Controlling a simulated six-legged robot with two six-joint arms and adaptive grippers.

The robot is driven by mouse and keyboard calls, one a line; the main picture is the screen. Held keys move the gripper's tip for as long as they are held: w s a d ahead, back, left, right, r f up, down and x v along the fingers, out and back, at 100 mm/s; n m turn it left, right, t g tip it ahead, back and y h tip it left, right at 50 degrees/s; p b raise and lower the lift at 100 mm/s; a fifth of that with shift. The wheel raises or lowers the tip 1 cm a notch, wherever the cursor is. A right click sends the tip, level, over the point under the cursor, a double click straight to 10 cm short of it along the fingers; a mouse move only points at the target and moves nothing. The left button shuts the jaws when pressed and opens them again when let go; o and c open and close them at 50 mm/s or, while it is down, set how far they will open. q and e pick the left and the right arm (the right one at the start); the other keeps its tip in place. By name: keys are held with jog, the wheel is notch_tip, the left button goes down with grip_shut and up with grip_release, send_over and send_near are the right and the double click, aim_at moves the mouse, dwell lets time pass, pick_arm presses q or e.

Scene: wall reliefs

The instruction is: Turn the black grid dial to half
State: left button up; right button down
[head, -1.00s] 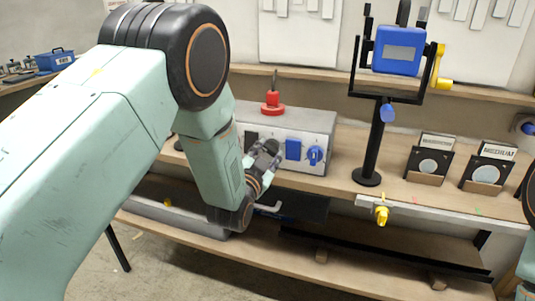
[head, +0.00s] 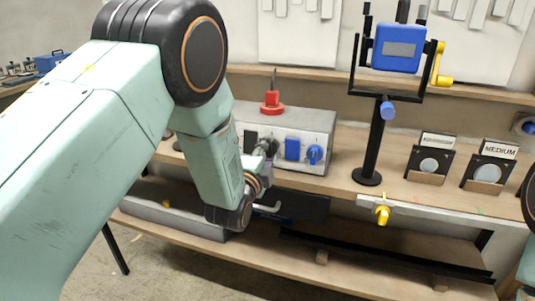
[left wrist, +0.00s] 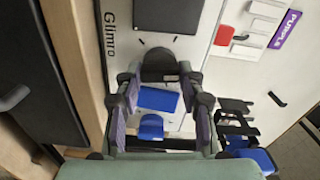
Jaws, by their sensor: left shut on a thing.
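The black dial (left wrist: 158,66) is on the front of a grey-white box (head: 308,125), beside a black square plate (left wrist: 172,14). In the head view my left gripper (head: 268,148) is at the box front and mostly hides this dial. In the left wrist view the fingers of my left gripper (left wrist: 158,84) are on either side of the dial, shut on it. The dial's pointer and exact angle cannot be made out. My right gripper is out of view.
A blue square plate (head: 292,148) and a blue dial (head: 314,155) sit right of the black dial. A red knob (head: 272,103) is on top of the box. A black stand (head: 375,145) with a blue cranked device (head: 398,50) stands to the right on the wooden shelf.

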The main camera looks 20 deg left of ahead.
pick_arm(q)
jog(key=shift+a+f+m, duration=0.1)
jog(key=shift+f+m, duration=0.1)
jog(key=shift+m, duration=0.4)
jog(key=o, duration=1.2)
jog(key=shift+a+r, duration=0.1)
jog(key=shift+c, duration=0.2)
jog(key=shift+r, duration=0.1)
jog(key=shift+s, duration=0.1)
jog(key=s, duration=1.1)
jog(key=shift+s, duration=0.4)
jog(key=shift+a, duration=0.1)
